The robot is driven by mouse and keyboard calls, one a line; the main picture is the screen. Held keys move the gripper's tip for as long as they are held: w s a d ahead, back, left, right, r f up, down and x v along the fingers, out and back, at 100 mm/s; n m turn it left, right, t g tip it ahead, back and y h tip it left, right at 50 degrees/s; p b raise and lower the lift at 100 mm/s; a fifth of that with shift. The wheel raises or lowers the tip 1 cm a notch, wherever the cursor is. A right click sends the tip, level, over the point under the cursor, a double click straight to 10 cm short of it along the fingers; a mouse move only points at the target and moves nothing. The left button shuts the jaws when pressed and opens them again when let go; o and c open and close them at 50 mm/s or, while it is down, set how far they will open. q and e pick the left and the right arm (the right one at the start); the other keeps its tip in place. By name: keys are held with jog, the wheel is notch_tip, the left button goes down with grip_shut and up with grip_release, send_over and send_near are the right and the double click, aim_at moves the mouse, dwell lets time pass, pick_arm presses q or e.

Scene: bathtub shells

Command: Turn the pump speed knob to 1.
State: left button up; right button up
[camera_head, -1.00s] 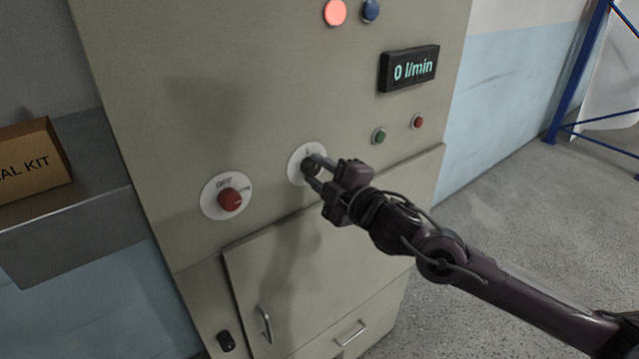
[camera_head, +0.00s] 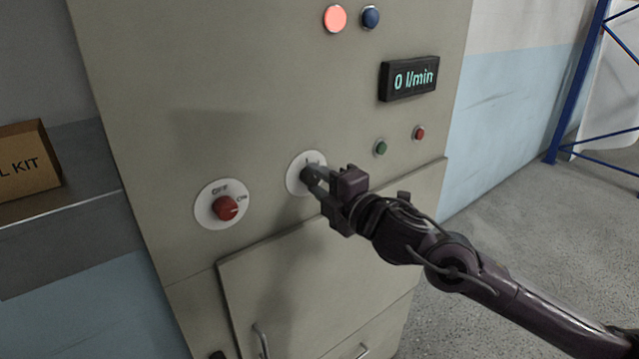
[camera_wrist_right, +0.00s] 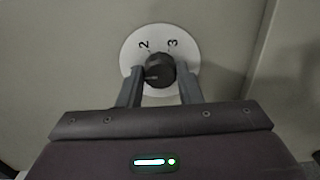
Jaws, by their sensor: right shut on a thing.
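The pump speed knob (camera_head: 307,174) is small and black, on a round white dial plate (camera_head: 294,184) on the cabinet front. In the right wrist view, the black knob (camera_wrist_right: 160,68) sits between my fingers, with a "2" and a "3" visible on the white plate (camera_wrist_right: 133,54) above it. A faint light mark shows on the knob's left side; I cannot tell its exact setting. The lower part of the dial is hidden. My right gripper (camera_head: 315,180) is shut on the knob, with one finger on each side in the wrist view (camera_wrist_right: 159,82). My left gripper is out of view.
A red OFF/ON knob (camera_head: 225,208) is left of the dial. A display (camera_head: 409,73) reads 0 l/min. Green (camera_head: 381,147) and red (camera_head: 419,133) buttons sit below it. A lit red lamp (camera_head: 335,18) and blue button (camera_head: 371,16) are above. A cardboard box (camera_head: 28,160) stands left.

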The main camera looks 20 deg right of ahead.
jog(key=o, duration=1)
jog(key=shift+s, duration=0.1)
jog(key=shift+s+d+f, duration=0.15)
jog(key=shift+s+d, duration=0.05)
jog(key=shift+s, duration=0.1)
jog(key=b+v, duration=0.3)
jog(key=v, duration=0.4)
